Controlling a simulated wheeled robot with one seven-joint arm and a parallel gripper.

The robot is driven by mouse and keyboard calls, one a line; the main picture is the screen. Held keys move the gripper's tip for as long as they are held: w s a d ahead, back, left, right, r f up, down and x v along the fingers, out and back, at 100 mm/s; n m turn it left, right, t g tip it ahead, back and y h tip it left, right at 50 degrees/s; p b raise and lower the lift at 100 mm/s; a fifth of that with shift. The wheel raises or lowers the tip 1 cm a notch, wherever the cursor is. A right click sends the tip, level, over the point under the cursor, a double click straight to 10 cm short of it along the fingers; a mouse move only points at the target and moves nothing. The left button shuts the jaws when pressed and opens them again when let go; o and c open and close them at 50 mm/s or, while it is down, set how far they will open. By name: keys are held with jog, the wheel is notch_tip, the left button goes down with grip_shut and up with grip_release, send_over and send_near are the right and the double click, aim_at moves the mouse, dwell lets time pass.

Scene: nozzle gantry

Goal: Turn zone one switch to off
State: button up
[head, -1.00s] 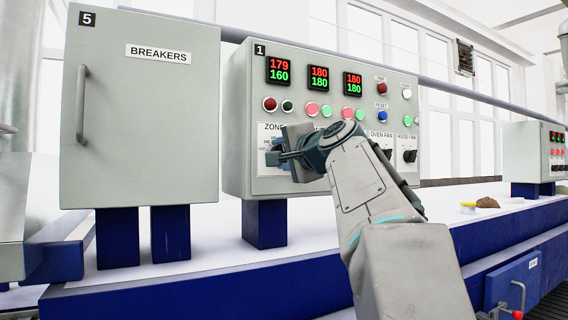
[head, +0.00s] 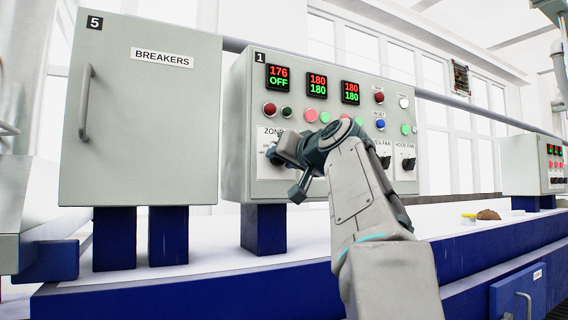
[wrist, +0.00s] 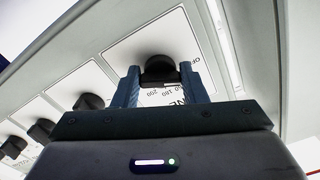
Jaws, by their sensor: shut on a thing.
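The grey control panel (head: 238,110) marked 1 carries the zone one plate, partly hidden behind my gripper in the head view. The zone one display (head: 279,78) reads 176 in red above OFF in green. In the wrist view the black zone one knob (wrist: 158,68) sits between the two fingers of my gripper (wrist: 160,88), which is shut on it. Part of the dial's numbers shows below the knob. In the head view my gripper (head: 279,155) is at the panel's lower left, and the knob is hidden.
Two more displays (head: 317,84) read 180 over 180. Oven fan (head: 384,160) and hood fan (head: 408,164) switches stand to the right of my arm. Buttons and lamps (head: 311,116) sit above. The breakers cabinet (head: 140,120) stands at left.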

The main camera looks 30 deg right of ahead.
jog(key=shift+f+n, duration=0.1)
jog(key=shift+n, duration=0.7)
jog(key=o, duration=1)
jog(key=s+b, duration=0.1)
jog(key=s, duration=0.8)
jog(key=s+b, duration=0.1)
jog(key=s, duration=0.3)
jog(key=shift+s+d+b, duration=0.25)
jog(key=shift+s+b, duration=0.1)
jog(key=shift+s, duration=0.05)
